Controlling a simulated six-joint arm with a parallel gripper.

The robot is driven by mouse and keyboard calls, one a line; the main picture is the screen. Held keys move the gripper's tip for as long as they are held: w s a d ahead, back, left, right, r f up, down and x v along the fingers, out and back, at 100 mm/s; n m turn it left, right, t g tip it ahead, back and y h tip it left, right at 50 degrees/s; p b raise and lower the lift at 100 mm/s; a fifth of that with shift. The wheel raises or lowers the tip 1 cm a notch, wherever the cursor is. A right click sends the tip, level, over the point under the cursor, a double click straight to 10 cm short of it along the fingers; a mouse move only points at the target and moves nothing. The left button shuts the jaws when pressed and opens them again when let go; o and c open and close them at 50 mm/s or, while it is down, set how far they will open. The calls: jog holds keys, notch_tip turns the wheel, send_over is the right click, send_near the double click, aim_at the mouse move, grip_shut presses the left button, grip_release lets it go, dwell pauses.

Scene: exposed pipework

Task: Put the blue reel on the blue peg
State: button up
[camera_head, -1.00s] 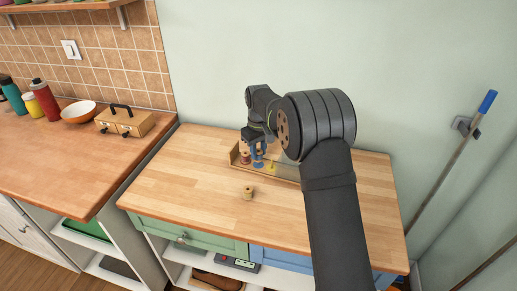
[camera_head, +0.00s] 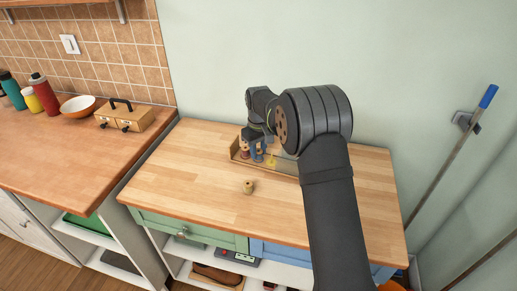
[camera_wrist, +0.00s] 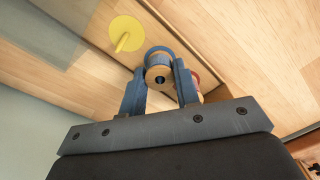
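The blue reel (camera_wrist: 159,61), a wooden spool with a blue band, is between the two fingers of my gripper (camera_wrist: 160,80) in the wrist view. The fingers appear to touch its sides. A dark blue tip shows in the reel's hole, so it appears to be around the blue peg (camera_wrist: 158,80); the peg's lower part is hidden. In the head view my gripper (camera_head: 256,143) points down over the board (camera_head: 284,172), with the blue reel (camera_head: 257,153) low beneath it.
A red reel (camera_wrist: 196,83) stands close beside my right finger. A bare yellow peg on a yellow disc (camera_wrist: 126,34) is on the other side. A tan reel (camera_head: 248,187) stands on the clear wooden worktop in front of the board. A wall is behind.

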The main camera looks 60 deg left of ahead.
aim_at(259, 150)
jog(key=o, duration=0.4)
jog(key=shift+o, duration=0.2)
notch_tip(259, 150, up, 17)
jog(key=shift+r, duration=0.2)
dwell(0.3)
notch_tip(259, 150, down, 17)
jog(key=shift+f, duration=0.15)
dwell(0.4)
dwell(0.3)
